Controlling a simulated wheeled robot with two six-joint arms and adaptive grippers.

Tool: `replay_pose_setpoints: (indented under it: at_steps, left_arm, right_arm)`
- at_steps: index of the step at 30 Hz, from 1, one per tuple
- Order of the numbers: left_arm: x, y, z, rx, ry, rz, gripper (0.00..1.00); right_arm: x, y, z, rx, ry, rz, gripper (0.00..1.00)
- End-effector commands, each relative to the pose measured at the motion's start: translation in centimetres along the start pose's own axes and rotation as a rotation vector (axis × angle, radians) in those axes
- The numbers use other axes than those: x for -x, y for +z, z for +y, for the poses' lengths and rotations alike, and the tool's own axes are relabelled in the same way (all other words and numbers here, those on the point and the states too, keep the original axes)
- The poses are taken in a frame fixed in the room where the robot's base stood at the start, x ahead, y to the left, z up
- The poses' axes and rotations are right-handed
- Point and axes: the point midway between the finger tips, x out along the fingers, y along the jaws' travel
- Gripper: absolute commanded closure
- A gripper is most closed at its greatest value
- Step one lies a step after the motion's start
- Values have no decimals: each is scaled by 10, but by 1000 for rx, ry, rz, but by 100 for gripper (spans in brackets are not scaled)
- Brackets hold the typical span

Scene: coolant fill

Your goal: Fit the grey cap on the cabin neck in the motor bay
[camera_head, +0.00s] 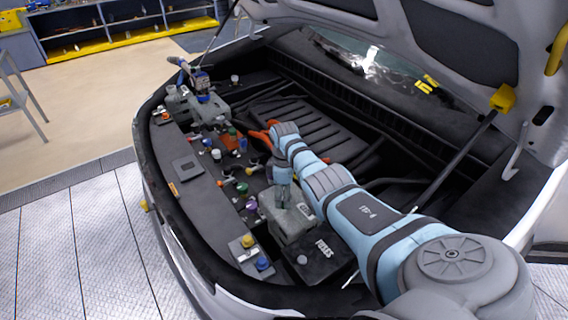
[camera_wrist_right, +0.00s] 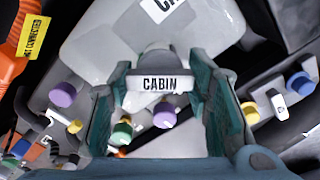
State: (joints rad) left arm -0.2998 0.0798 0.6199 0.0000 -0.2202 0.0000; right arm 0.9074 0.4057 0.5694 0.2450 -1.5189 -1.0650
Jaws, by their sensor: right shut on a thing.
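My right gripper (camera_head: 282,193) points down over a grey reservoir (camera_head: 298,226) near the front of the motor bay. In the right wrist view its teal fingers (camera_wrist_right: 158,72) are shut on a dark grey cap (camera_wrist_right: 156,60), with the pale reservoir (camera_wrist_right: 95,45) behind. A white CABIN label (camera_wrist_right: 158,84) shows just below the cap, between the fingers. The cabin neck is hidden by the cap and fingers, and I cannot tell whether the cap touches it. My left gripper is not in view.
A black FUSES box (camera_head: 325,262) sits right beside the reservoir. Several coloured caps, including a yellow one (camera_head: 248,241) and a blue one (camera_head: 262,263), line the front. Orange cables (camera_head: 262,136) run behind. The raised hood (camera_head: 380,25) and its strut (camera_head: 455,158) bound the bay.

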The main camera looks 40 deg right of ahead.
Motion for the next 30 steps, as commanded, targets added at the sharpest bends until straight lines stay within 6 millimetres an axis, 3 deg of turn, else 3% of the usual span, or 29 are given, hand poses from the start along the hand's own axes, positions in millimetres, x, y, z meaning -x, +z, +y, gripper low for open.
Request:
replay_pose_setpoints:
  at_steps: [4,14,15,19,30]
  left_arm:
    - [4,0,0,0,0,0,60]
    - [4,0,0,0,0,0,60]
    - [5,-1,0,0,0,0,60]
    - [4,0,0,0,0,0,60]
    - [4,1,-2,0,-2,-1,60]
  right_arm:
    - [1,0,0,-96,-1,-1,76]
    - [1,0,0,-126,0,0,76]
    - [1,0,0,-142,1,0,53]
    - [0,0,0,-140,0,0,33]
    - [5,0,1,-139,1,1,31]
